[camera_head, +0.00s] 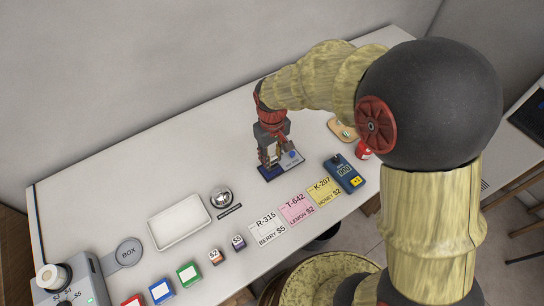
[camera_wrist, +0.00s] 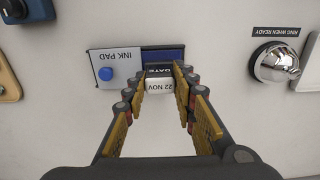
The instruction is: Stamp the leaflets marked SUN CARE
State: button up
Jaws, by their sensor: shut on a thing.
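My gripper (camera_head: 273,163) is shut on a date stamp (camera_wrist: 160,87), whose visible faces read DATE and 22 NOV. It is at the ink pad (camera_head: 291,159). In the wrist view, the ink pad's grey lid (camera_wrist: 110,69), with a blue knob, lies left of the stamp, and the dark blue pad (camera_wrist: 168,54) shows behind the stamp. I cannot tell whether the stamp touches the pad. Three cards lie in a row on the counter: white R-315 BERRY (camera_head: 267,229), pink T-642 LEMON (camera_head: 297,208) and yellow K-207 HONEY (camera_head: 324,192). No SUN CARE wording is readable.
A blue device (camera_head: 344,173) stands right of the cards, near a red item (camera_head: 363,151). A bell (camera_head: 221,195) and white tray (camera_head: 180,222) lie left. Small blocks (camera_head: 215,256), coloured boxes (camera_head: 189,274) and a grey machine (camera_head: 72,284) are front left. The back counter is clear.

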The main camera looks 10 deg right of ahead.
dwell(0.3)
jog(key=shift+r+p, duration=2.8)
jog(key=shift+r, duration=0.7)
jog(key=shift+w, duration=0.1)
